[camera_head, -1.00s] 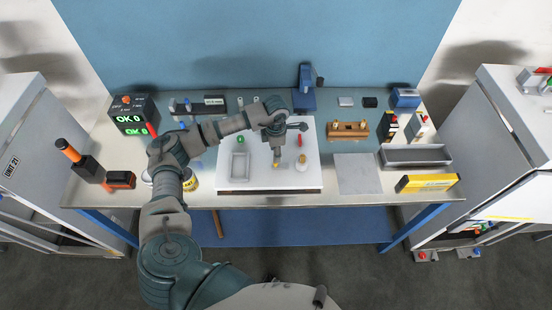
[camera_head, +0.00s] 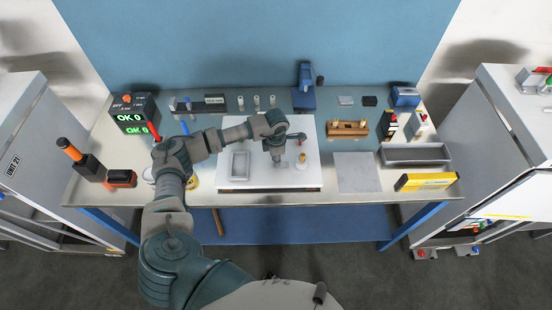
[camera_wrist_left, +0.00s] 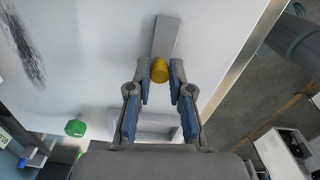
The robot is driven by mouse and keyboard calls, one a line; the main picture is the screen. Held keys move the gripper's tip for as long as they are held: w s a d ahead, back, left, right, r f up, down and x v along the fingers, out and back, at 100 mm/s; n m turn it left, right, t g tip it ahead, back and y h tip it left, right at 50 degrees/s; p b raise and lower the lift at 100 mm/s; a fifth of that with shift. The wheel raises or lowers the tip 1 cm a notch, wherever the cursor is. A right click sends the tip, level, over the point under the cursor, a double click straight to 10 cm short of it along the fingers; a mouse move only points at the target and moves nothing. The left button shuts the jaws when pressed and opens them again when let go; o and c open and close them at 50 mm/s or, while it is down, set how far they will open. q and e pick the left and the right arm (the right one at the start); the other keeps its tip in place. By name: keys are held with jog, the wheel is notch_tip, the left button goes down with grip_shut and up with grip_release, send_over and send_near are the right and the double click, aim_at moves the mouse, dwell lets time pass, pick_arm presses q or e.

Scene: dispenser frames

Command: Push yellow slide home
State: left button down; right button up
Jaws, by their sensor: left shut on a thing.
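A yellow knob (camera_wrist_left: 160,70) shows between my left fingertips in the left wrist view. A grey bar (camera_wrist_left: 166,38) extends beyond it over the white board (camera_wrist_left: 95,40). My left gripper (camera_wrist_left: 160,84) is shut on the knob. In the head view my left gripper (camera_head: 277,156) is low over the white board (camera_head: 230,182), with a grey plate (camera_head: 283,164) under it. My right gripper is in neither view.
A shallow grey tray (camera_head: 239,166) lies left of my gripper. A green knob (camera_wrist_left: 75,128) stands beyond it in the wrist view. A wooden holder (camera_head: 347,129) and a flat grey plate (camera_head: 357,173) are to the right. Several small cylinders stand behind my arm.

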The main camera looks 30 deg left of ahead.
aim_at(283, 164)
pick_arm(q)
jog(key=shift+w+d+b, duration=0.7)
jog(key=shift+d+b, duration=0.05)
jog(key=shift+d, duration=0.3)
jog(key=shift+r, duration=0.1)
jog(key=c, duration=1.2)
grip_release()
jog(key=shift+o, duration=0.8)
jog(key=shift+w, duration=0.1)
notch_tip(283, 164, up, 12)
